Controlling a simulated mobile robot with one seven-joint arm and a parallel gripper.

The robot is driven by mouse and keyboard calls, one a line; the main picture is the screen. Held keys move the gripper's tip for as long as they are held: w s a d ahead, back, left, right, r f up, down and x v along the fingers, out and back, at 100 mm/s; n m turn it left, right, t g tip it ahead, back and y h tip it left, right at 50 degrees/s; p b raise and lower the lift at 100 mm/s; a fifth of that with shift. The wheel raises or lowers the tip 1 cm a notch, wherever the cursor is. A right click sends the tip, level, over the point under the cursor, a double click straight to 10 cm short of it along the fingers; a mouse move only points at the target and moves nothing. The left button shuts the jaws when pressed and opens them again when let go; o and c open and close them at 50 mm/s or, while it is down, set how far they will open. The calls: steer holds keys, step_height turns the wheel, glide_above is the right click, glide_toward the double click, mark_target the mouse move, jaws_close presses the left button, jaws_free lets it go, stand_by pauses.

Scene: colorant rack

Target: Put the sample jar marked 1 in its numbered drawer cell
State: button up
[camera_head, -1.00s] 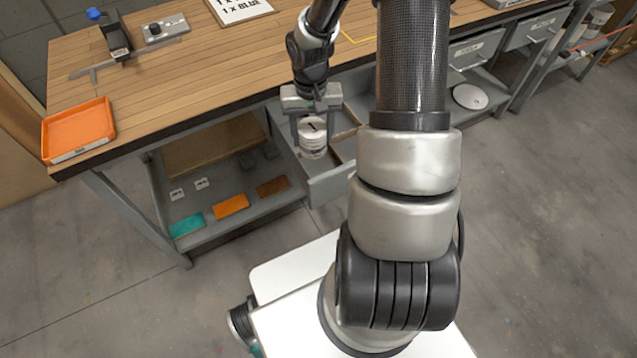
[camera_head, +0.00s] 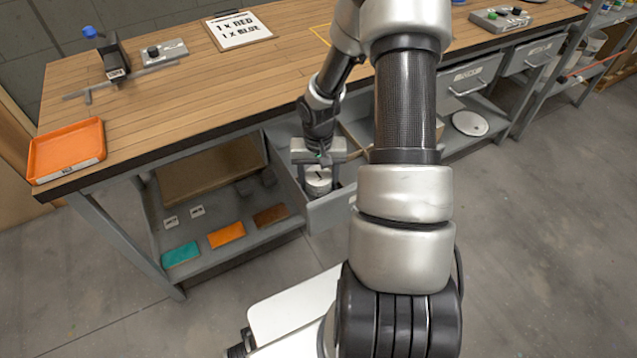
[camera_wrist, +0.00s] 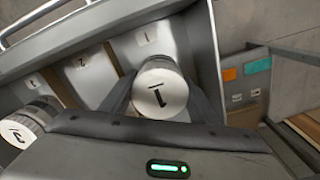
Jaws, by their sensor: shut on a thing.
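The white sample jar marked 1 (camera_head: 318,180) is between the fingers of my gripper (camera_head: 317,170), which is shut on it. The jar is upright, at the left part of the open drawer (camera_head: 330,210). In the wrist view the jar's lid (camera_wrist: 160,92) shows a black 1. A drawer cell with a floor label 1 (camera_wrist: 150,38) lies just beyond the jar, and a cell labelled 2 (camera_wrist: 85,66) is beside it. Whether the jar touches the cell floor is hidden by the jar and my gripper.
Another jar marked 2 (camera_wrist: 22,128) stands at the left in the wrist view. The drawer wall (camera_wrist: 205,60) runs close beside my gripper. The workbench (camera_head: 200,110) is above, with an orange tray (camera_head: 66,150) at its left end. A lower shelf (camera_head: 245,240) holds coloured pads.

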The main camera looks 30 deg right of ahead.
steer(key=shift+r, duration=0.1)
steer(key=o, duration=0.9)
step_height(320, 180, up, 12)
steer(key=p, duration=0.3)
